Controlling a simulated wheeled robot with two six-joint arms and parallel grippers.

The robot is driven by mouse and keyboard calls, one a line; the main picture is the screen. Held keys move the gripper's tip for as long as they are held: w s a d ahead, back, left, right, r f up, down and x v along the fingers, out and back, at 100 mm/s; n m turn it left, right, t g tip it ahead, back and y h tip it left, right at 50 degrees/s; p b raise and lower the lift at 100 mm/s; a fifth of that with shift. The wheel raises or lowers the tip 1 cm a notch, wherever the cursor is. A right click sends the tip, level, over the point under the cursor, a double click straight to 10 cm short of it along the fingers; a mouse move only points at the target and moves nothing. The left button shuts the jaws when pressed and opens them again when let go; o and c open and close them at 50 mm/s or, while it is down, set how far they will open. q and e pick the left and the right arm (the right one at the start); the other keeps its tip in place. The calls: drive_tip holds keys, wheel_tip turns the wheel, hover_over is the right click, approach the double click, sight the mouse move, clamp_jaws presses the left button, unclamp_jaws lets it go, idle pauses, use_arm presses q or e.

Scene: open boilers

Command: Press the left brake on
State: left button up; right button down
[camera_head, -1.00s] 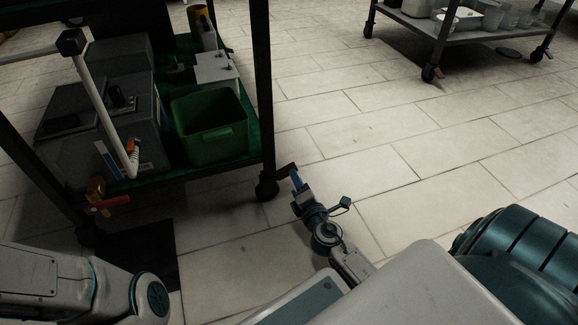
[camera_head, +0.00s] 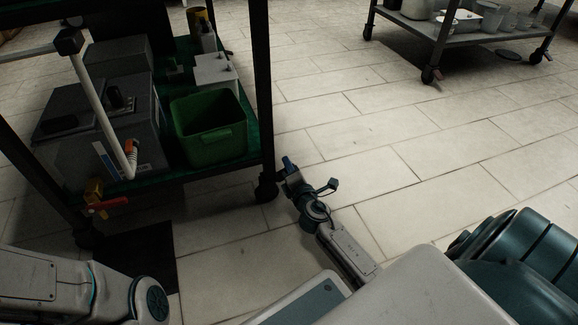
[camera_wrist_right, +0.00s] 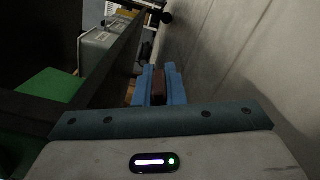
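The cart (camera_head: 262,100) on the left stands on casters. The caster (camera_head: 266,188) at its near right corner is close to my right gripper (camera_head: 288,163). The brake lever there is mostly hidden by the gripper in the head view. In the right wrist view, a small brown piece, apparently that brake lever (camera_wrist_right: 158,88), shows between the blue fingers of my right gripper (camera_wrist_right: 159,84). I cannot tell whether they squeeze it. Another caster (camera_head: 88,236) stands at the cart's near left corner, its brake not clear. My left arm shows at the lower left, its gripper out of view.
A green bin (camera_head: 210,128) and a grey boiler (camera_head: 110,150) sit on the cart's lower shelf. A red-handled valve (camera_head: 106,204) sticks out at its front. A second cart (camera_head: 455,42) stands at the back right. The tiled floor between is clear.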

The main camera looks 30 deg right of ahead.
drive_tip(key=shift+f, duration=0.1)
drive_tip(key=m, duration=0.1)
drive_tip(key=f+m, duration=0.1)
drive_tip(key=m, duration=0.2)
drive_tip(key=shift+d+f, duration=0.15)
drive_tip(key=shift+f, duration=0.2)
drive_tip(key=shift+a+f+m, duration=0.1)
drive_tip(key=shift+f+m, duration=0.35)
drive_tip(key=shift+m, duration=0.7)
drive_tip(key=shift+a+f+m, duration=0.1)
drive_tip(key=shift+f+m, duration=0.3)
drive_tip(key=shift+m, duration=0.75)
drive_tip(key=c, duration=1.5)
unclamp_jaws()
drive_tip(key=v, duration=1.1)
drive_tip(key=shift+a, duration=0.1)
drive_tip(key=shift+w, duration=0.1)
